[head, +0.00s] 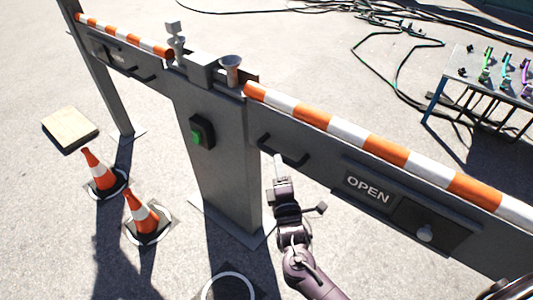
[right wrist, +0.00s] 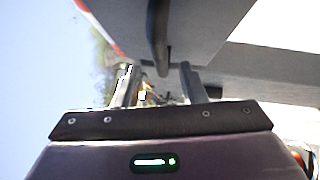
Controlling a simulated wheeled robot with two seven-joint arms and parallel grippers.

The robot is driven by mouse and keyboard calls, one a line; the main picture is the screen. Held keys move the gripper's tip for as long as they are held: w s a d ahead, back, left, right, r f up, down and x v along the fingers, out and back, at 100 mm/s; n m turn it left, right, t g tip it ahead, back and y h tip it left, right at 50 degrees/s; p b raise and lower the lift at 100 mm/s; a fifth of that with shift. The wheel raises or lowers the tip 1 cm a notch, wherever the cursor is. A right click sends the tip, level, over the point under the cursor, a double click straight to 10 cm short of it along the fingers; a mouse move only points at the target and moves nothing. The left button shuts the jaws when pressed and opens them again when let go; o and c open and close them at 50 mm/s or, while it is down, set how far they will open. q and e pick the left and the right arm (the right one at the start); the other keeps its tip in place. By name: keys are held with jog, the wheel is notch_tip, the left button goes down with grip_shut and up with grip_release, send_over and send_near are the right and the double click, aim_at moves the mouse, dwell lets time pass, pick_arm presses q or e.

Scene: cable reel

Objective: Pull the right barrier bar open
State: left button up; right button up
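The right barrier bar (head: 400,158) runs from the central post (head: 222,150) to the right edge of the head view. It has an orange-and-white striped top and an "OPEN" sign (head: 369,189). A black handle (head: 292,160) sits on its near face, close to the post. My right gripper (head: 279,160) is at this handle. In the right wrist view its two fingers (right wrist: 160,85) stand apart, and the dark handle (right wrist: 158,35) reaches down toward the gap between them. I cannot tell whether they touch it. My left gripper is not in view.
The left barrier bar (head: 125,55) extends to the upper left. Two traffic cones (head: 102,174) (head: 142,216) and a wooden slab (head: 69,129) are on the ground at left. A table (head: 490,75) with coloured items stands at upper right. Cables lie behind the bar.

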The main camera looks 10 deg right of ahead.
aim_at(276, 152)
jog(key=w, duration=0.5)
jog(key=shift+w+d+r, duration=0.1)
jog(key=shift+d+r, duration=0.15)
jog(key=shift+r, duration=0.05)
grip_shut()
